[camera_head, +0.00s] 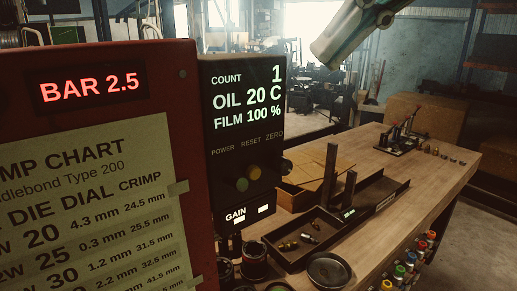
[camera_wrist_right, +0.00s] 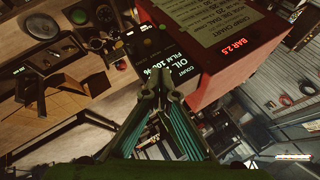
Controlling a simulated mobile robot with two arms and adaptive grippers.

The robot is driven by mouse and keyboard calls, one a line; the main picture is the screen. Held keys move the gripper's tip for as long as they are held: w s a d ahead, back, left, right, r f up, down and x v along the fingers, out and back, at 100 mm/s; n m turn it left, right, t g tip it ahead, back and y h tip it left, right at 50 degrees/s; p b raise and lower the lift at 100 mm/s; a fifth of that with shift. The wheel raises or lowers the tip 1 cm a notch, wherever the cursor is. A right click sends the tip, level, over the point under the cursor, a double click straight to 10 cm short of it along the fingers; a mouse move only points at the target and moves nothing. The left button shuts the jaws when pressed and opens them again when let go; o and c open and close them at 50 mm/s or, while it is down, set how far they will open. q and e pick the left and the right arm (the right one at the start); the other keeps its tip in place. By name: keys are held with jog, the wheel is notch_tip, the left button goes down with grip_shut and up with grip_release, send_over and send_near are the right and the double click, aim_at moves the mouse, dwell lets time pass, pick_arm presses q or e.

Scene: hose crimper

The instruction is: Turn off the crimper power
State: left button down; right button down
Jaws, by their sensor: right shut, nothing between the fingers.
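The crimper's black control panel (camera_head: 244,120) stands right of the red housing (camera_head: 185,110). Its display is lit with COUNT 1, OIL 20 C and FILM 100 %. Below it are the labels POWER (camera_head: 222,149), RESET and ZERO, with small dim round buttons (camera_head: 254,172) under them. I cannot tell for sure which button belongs to POWER. My right gripper (camera_head: 324,54) is at the top, right of and above the panel, apart from it in this view. In the wrist view its fingers (camera_wrist_right: 162,82) are shut and empty, overlapping the lit panel (camera_wrist_right: 184,80). My left gripper is out of view.
A wooden bench (camera_head: 420,172) runs along the right. On it are a dark tray (camera_head: 300,250) with small brass fittings, a round dish (camera_head: 329,270) and upright dark posts (camera_head: 329,175). Coloured knobs (camera_head: 410,259) line its front edge. The air right of the panel looks clear.

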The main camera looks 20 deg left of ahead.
send_near(233, 182)
jog(key=w+a, duration=0.1)
jog(key=w+a+f, duration=0.1)
jog(key=w+a, duration=0.1)
jog(key=shift+w+a+f+p, duration=0.2)
jog(key=shift+f+p, duration=0.2)
jog(key=shift+s+a+f, duration=0.1)
jog(key=shift+s+f, duration=0.6)
jog(key=shift+f, duration=0.1)
jog(key=shift+s+f+p, duration=0.3)
jog(key=shift+s+f, duration=0.2)
jog(key=shift+f, duration=0.1)
jog(key=shift+a+f, duration=0.1)
